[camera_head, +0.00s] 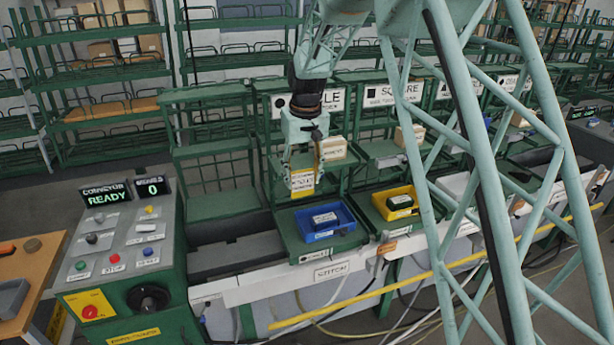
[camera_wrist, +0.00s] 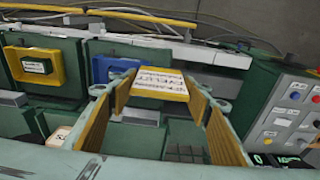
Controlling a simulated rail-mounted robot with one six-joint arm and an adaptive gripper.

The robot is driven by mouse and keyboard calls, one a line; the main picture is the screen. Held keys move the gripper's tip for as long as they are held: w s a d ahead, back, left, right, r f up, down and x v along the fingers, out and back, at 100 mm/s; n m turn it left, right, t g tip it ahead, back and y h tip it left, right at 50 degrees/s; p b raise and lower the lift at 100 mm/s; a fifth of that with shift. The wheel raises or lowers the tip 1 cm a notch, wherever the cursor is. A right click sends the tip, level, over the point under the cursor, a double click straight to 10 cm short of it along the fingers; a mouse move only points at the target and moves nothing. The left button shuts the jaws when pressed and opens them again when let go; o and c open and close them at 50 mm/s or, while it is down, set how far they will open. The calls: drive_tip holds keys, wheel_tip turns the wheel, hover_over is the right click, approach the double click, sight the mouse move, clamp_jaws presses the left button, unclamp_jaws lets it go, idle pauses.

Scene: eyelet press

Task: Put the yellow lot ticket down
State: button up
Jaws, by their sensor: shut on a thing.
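The yellow lot ticket (camera_head: 302,182) has a white printed face and hangs in the air at my gripper (camera_head: 303,165). My gripper is shut on it. In the wrist view the ticket (camera_wrist: 158,84) lies between the two yellow-padded fingers (camera_wrist: 160,110), with its printed face showing. In the head view the ticket is above and a little left of the blue tray (camera_head: 325,222), apart from it. The blue tray holds a dark labelled block and stands on a green station plate.
A yellow tray (camera_head: 397,203) with a dark block stands on the station to the right. The control console (camera_head: 117,265) with buttons stands at the left. Green racks (camera_head: 215,150) rise behind the line. A dark bare conveyor stretch (camera_head: 235,255) lies between console and blue tray.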

drive_tip(key=s+d+f+m+b, duration=0.15)
drive_tip(key=d+f+b, duration=0.4)
drive_tip(key=f, duration=1.05)
drive_tip(key=s+d+f+m+b, duration=0.1)
drive_tip(key=s+d+f+b, duration=0.2)
drive_tip(key=s+d+f, duration=0.3)
drive_tip(key=s+d+f+m+b, duration=0.1)
drive_tip(key=s+d+f+b, duration=0.2)
drive_tip(key=f, duration=1.3)
drive_tip(key=s+d+f+m+b, duration=0.1)
drive_tip(key=s+d+f+b, duration=0.2)
drive_tip(key=s+d+f, duration=0.6)
wheel_tip(320, 180, down, 3)
drive_tip(key=d, duration=0.3)
drive_tip(key=shift+h+b, duration=0.3)
drive_tip(key=shift+s+a+f, duration=0.1)
